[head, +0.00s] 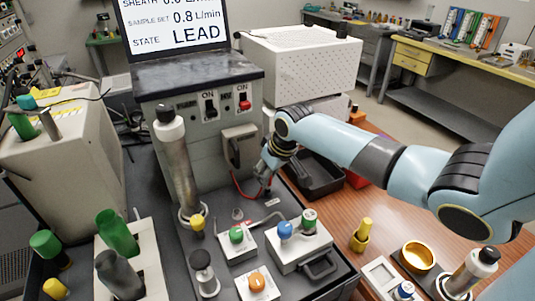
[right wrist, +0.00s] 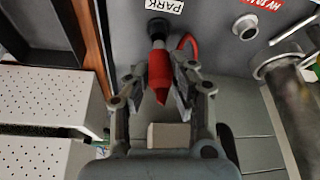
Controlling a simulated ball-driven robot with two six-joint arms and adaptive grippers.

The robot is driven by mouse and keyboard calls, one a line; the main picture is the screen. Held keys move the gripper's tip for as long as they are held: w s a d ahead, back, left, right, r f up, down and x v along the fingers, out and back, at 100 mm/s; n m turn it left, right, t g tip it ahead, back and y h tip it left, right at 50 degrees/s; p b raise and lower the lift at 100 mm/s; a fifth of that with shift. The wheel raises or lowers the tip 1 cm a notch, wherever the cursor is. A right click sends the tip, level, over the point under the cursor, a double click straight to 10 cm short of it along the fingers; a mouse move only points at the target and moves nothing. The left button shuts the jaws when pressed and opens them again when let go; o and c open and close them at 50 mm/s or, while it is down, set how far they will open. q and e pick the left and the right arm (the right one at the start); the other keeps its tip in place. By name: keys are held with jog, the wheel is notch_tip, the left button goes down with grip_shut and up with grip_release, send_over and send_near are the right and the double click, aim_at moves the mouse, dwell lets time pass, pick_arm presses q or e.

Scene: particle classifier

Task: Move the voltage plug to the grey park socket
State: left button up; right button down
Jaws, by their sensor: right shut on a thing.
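The red voltage plug (right wrist: 160,75) is between the fingers of my right gripper (right wrist: 161,92), which is shut on it. The plug's upper end meets the dark grey park socket (right wrist: 158,30) beside the PARK label; I cannot tell how far it is seated. A red cable (right wrist: 190,42) curves off to the right. In the head view my right gripper (head: 268,172) is low in front of the grey cabinet, with the red cable (head: 237,187) beside it. There the plug and park socket are too small or hidden to make out. My left gripper is not in view.
A metal ring socket (right wrist: 246,27) sits right of the park socket near a red label (right wrist: 262,4). A tall metal cylinder (head: 177,165) stands left of my gripper. A black tray (head: 318,178) lies right. Boxes with coloured knobs (head: 300,245) stand in front.

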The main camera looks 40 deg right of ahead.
jog(key=shift+f+b, duration=0.65)
jog(key=shift+f, duration=0.75)
jog(key=c, duration=1.1)
grip_release()
jog(key=v, duration=1.2)
